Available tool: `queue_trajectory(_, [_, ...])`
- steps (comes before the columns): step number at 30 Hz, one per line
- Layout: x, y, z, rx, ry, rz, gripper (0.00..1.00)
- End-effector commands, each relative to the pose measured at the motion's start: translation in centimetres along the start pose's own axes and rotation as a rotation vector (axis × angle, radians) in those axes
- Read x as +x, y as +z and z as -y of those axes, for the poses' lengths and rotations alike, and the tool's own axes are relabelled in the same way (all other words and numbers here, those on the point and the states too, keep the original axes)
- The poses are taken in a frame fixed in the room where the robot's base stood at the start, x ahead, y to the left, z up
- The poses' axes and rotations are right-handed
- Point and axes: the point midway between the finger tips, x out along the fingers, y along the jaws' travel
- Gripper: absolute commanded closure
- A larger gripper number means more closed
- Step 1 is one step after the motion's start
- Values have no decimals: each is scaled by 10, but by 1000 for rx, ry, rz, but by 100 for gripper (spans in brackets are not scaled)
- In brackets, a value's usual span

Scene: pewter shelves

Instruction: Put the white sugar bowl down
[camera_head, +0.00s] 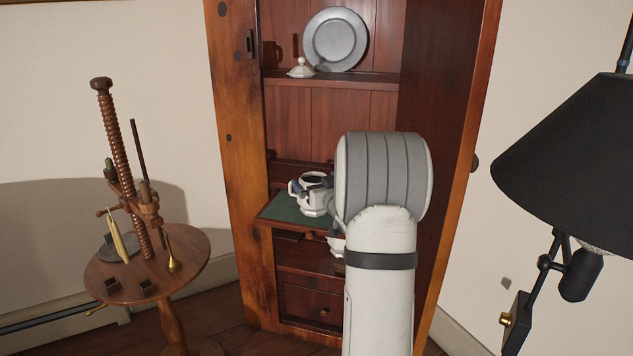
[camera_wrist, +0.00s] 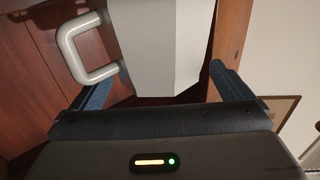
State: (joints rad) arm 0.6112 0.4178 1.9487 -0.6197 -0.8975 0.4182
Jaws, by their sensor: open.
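The white sugar bowl (camera_head: 314,207), faceted and without its lid, appears upright on the green-topped pull-out shelf (camera_head: 283,208) of the wooden cabinet. My arm hides part of its right side. In the wrist view the bowl's white wall (camera_wrist: 165,45) fills the upper middle, with a squared handle (camera_wrist: 72,48) at the left. My gripper (camera_wrist: 160,88) is open, with one dark blue finger on each side of the bowl. Contact between fingers and bowl cannot be made out.
A white lid (camera_head: 301,69) and a pewter plate (camera_head: 336,39) are on the cabinet shelf above. Another white piece (camera_head: 337,245) shows below the green surface, partly hidden. A round wooden stand (camera_head: 150,268) is at left, a black lamp (camera_head: 570,155) at right.

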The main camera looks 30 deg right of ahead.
Motion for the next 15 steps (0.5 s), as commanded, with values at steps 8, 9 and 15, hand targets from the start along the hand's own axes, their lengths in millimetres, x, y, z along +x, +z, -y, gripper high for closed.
queue_trajectory(8, [-60, -2, -1, 1, 4, 1, 1])
queue_trajectory(9, [-69, -2, -1, 1, 3, 1, 1])
queue_trajectory(15, [-101, -1, -1, 0, 3, 1, 1])
